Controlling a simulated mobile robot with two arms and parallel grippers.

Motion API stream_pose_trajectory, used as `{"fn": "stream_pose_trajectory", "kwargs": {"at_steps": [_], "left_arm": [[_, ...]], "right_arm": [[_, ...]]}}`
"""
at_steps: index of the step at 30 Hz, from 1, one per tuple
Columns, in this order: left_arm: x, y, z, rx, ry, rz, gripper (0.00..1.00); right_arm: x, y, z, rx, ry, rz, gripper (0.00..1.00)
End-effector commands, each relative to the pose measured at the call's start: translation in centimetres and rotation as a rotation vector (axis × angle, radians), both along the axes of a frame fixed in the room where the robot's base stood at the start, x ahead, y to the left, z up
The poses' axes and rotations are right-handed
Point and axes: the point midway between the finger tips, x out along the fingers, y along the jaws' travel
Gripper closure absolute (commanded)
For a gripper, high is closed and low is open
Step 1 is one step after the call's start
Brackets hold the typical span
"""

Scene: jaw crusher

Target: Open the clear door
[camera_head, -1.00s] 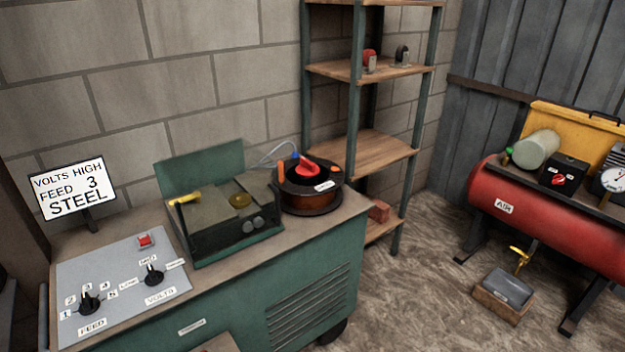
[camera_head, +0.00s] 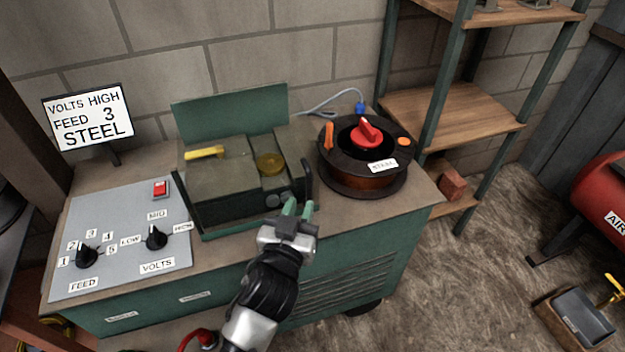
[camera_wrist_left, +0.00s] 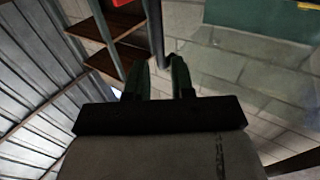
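The feeder box (camera_head: 220,190) stands on the green cart with its green lid raised at the back. A see-through panel, seemingly the clear door (camera_head: 238,212), covers its front and looks closed; its edges are hard to make out. A dark curved handle (camera_head: 307,182) shows at the box's right edge. My left gripper (camera_head: 299,208) is just in front of the box's lower right corner, below that handle. Its two green fingers are apart with nothing between them; they also show apart in the left wrist view (camera_wrist_left: 161,75). Contact with the box cannot be told. My right gripper is not in view.
A wire spool (camera_head: 365,180) with a red knob stands close right of the box. A control panel (camera_head: 115,225) with two dials and a red switch lies left. A sign (camera_head: 88,117) stands behind it. Wooden shelves (camera_head: 450,115) rise at the back right.

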Motion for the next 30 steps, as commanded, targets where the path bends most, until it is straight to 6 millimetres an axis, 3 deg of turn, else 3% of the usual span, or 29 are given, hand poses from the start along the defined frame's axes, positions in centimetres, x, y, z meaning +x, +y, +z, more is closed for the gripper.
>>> {"fn": "stream_pose_trajectory", "kwargs": {"at_steps": [3,9,22,27,30], "left_arm": [[2.4,-0.7,0.2,0.001,-0.002,0.000,0.76],[5.1,-1.4,0.1,0.000,0.001,0.000,0.76],[6.1,-1.7,0.0,0.000,0.001,0.000,0.76],[6.1,-1.7,0.0,0.000,0.001,0.000,1.00],[6.1,-1.7,0.0,0.000,0.001,0.000,1.00]], "right_arm": [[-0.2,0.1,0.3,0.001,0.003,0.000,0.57],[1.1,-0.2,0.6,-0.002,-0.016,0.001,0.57],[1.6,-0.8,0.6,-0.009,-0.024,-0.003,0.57],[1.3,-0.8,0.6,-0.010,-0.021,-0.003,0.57],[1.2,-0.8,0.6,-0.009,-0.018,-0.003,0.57]]}}
